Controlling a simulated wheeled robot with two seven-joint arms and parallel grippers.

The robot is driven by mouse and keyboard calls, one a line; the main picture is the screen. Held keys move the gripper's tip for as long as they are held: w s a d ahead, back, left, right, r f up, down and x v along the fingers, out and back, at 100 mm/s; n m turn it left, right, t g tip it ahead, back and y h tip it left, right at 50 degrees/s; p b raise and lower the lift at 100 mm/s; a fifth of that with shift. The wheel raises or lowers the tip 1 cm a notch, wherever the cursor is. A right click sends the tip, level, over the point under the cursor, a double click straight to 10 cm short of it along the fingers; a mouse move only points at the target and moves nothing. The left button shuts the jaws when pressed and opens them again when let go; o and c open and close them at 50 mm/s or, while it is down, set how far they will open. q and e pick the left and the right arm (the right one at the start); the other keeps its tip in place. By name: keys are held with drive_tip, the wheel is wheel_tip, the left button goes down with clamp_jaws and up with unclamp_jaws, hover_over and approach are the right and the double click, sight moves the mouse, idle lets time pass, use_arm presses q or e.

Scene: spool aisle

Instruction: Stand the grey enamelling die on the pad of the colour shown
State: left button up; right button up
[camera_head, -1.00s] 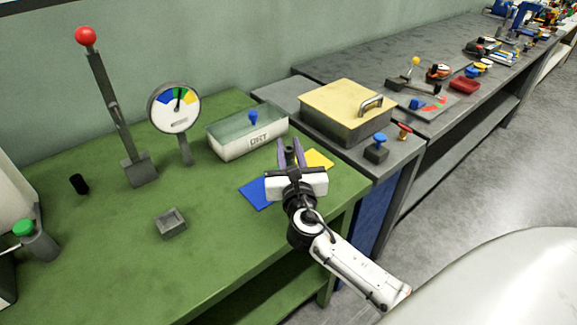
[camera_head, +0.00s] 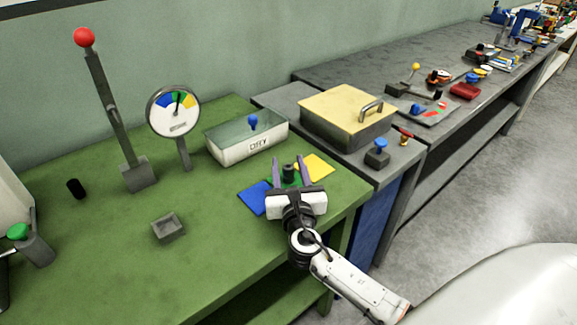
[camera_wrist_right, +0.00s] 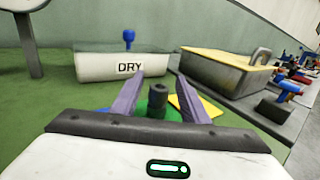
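The dark grey die (camera_head: 288,172) stands upright on the green pad (camera_head: 276,184), between the blue pad (camera_head: 254,198) and the yellow pad (camera_head: 315,167). My right gripper (camera_head: 291,166) is open, one finger on each side of the die. In the right wrist view, the die (camera_wrist_right: 157,101) stands between the spread fingers with visible gaps to both. My gripper body hides part of the green pad. The round dial (camera_head: 174,112) has blue, green and yellow sectors, and its needle points up toward green. My left gripper is not in view.
A white DRY box (camera_head: 245,148) with a blue knob stands behind the pads. A yellow-lidded bin (camera_head: 345,110) is on the grey bench.

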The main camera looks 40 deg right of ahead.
drive_tip(key=shift+r, duration=0.2)
drive_tip(key=v, duration=1.2)
drive_tip(key=shift+f, duration=0.1)
